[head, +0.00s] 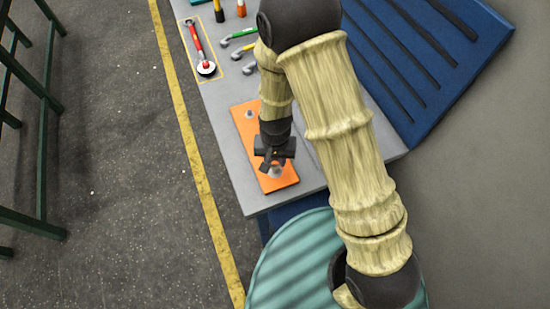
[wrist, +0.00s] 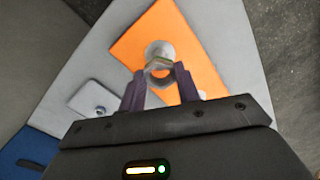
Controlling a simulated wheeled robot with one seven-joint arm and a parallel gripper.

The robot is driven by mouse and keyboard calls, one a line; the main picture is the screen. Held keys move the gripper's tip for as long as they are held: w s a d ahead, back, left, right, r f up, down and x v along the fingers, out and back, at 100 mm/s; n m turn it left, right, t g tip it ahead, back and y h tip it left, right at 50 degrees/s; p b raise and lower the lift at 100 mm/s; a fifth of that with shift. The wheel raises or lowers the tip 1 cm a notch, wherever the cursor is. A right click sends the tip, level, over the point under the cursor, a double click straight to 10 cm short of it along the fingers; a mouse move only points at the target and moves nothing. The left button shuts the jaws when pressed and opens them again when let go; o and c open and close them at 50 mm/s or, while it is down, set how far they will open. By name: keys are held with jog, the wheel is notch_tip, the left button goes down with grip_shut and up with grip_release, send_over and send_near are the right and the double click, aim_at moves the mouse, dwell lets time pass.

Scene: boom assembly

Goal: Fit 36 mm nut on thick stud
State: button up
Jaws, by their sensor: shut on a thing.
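The orange plate (head: 243,117) lies on the grey bench and carries a smaller stud (head: 249,114) at its far end. My gripper (head: 272,165) is over the near end of the plate, pointing down. In the wrist view, my gripper (wrist: 160,74) is shut on a metal nut (wrist: 160,66) between its dark fingertips. A thick round stud (wrist: 158,47) shows right by the nut on the orange plate (wrist: 133,42). The near stud also shows below my gripper in the head view (head: 276,172). I cannot tell whether the nut is around the stud or just above it.
A grey plate with a small bolt (wrist: 97,98) lies beside the orange plate. A red-handled tool (head: 198,45) and several wrenches (head: 240,36) lie farther along the bench. A blue slotted panel (head: 430,60) stands at the right. The bench's left edge is close to the plate.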

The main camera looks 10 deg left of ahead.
aim_at(275, 165)
jog(key=shift+f+b, duration=1.35)
jog(key=shift+f, duration=0.6)
dwell(1.6)
jog(key=o, duration=1.1)
jog(key=shift+o, duration=0.2)
jog(key=shift+r, duration=0.15)
notch_tip(275, 165, up, 17)
jog(key=b, duration=0.1)
jog(key=shift+r, duration=0.1)
